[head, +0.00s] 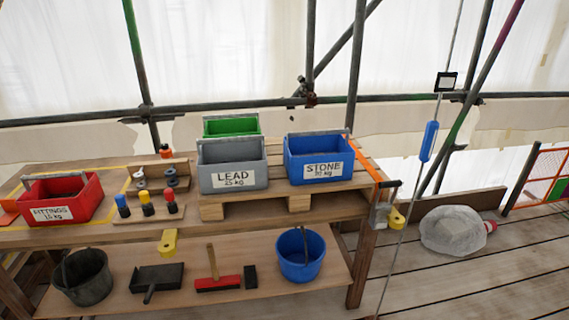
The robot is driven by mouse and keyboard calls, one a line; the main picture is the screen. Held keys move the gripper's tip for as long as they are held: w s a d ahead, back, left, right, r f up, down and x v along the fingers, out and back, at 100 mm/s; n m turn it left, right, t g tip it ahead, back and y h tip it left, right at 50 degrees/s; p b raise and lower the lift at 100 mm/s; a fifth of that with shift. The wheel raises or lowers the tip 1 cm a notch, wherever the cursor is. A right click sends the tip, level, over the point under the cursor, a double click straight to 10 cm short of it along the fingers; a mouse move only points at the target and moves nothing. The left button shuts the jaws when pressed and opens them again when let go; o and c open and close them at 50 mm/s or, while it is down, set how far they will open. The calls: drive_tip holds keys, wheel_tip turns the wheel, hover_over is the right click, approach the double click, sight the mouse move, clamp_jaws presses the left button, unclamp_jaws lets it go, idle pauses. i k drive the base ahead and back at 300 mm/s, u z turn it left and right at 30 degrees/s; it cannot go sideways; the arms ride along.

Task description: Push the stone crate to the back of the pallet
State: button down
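The stone crate (319,158) is a blue open box with a handle bar and a white label reading STONE. It sits upright on the right part of the wooden pallet (237,212), near its front edge. My gripper is not in view.
A red FITTINGS crate (62,200) sits left on the bench. An orange strap (365,163) and a ratchet (380,215) are at the bench's right end. A blue bucket (300,255) stands on the lower shelf. A thin cable with a blue weight (429,141) hangs right of the bench.

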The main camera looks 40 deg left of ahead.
sight(317, 151)
drive_tip(key=u, duration=0.9)
drive_tip(key=i, duration=0.95)
drive_tip(key=u, duration=0.8)
